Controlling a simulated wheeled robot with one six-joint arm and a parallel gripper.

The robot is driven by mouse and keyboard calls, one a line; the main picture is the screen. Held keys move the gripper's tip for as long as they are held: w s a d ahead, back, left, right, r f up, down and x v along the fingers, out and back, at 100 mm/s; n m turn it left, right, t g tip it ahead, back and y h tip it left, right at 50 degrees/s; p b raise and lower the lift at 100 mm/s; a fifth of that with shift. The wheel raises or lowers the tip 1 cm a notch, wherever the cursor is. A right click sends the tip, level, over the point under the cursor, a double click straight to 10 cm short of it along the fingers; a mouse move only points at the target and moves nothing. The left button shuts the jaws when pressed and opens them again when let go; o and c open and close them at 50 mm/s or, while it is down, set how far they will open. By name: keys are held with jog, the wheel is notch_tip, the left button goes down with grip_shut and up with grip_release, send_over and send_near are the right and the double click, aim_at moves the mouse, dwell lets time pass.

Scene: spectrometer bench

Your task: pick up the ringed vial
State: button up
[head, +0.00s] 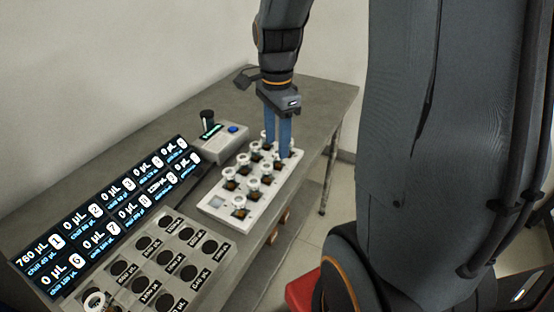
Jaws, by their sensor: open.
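A white rack (262,206) stands on the bench with several amber vials with white tops in two rows. One vial (239,203) is at its near end, and another vial (252,186) sits behind it. Several white tops look like rings, so I cannot tell which vial is the ringed one. My gripper (277,148) points down over the far end of the rack, its two blue fingers apart. The fingertips are among the far vials and partly hide them. I cannot see whether a vial stands between the fingers.
A lit display panel (107,213) lies left of the rack. A grey tray (200,283) with labelled round wells is at the front, with a white-topped vial (95,301) at its corner. A small device with a blue button (232,129) stands behind the rack. The bench's right edge is close to the rack.

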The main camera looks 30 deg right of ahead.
aim_at(278, 161)
jog(key=shift+d+f+p, duration=0.15)
jog(key=shift+f+p, duration=0.25)
jog(key=shift+f, duration=1.05)
jog(key=shift+d+f+p, duration=0.15)
jog(key=shift+f+p, duration=0.25)
jog(key=shift+f, duration=1.05)
jog(key=c, duration=1.1)
